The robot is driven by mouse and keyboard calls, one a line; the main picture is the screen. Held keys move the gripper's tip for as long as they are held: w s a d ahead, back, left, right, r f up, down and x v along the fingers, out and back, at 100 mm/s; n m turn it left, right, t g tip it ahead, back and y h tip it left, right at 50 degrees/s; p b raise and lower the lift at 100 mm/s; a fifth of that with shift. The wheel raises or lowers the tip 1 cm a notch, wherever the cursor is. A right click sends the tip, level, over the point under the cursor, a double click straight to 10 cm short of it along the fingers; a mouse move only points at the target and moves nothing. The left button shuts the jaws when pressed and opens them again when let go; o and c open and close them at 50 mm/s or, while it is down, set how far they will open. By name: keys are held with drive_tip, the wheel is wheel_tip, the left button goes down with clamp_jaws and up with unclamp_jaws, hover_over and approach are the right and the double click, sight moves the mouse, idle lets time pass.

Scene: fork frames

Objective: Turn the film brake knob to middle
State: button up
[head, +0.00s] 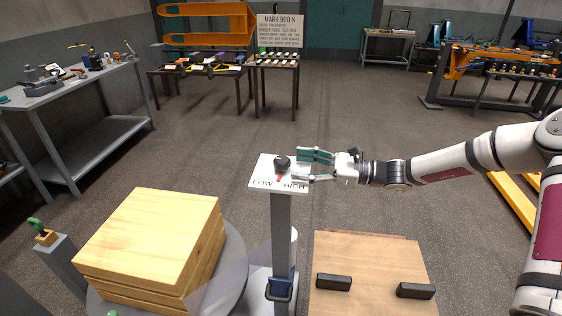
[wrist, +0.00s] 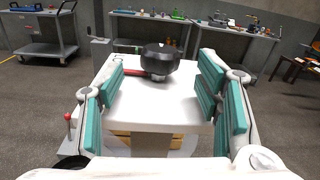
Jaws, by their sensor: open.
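The film brake knob (head: 282,163) is black and round, with a red pointer (head: 279,178). It sits on a white panel (head: 262,166) on a grey post, marked LOW and HIGH along its near edge. In the head view the pointer aims at the near edge, roughly between the two words. In the wrist view the knob (wrist: 160,60) is ahead, its red pointer (wrist: 134,73) to the left. My gripper (head: 298,167) is open, level over the panel's right side. Its teal-padded fingers (wrist: 162,72) line up on either side of the knob with gaps; no contact shows.
A stack of wooden boards (head: 150,235) stands on a round grey table at the left. A wooden board with two black handles (head: 333,282) lies right of the post. Workbenches (head: 85,85) line the far walls. Open floor lies behind the panel.

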sight(281, 163)
drive_tip(key=shift+x, duration=3.05)
drive_tip(key=c, duration=1.2)
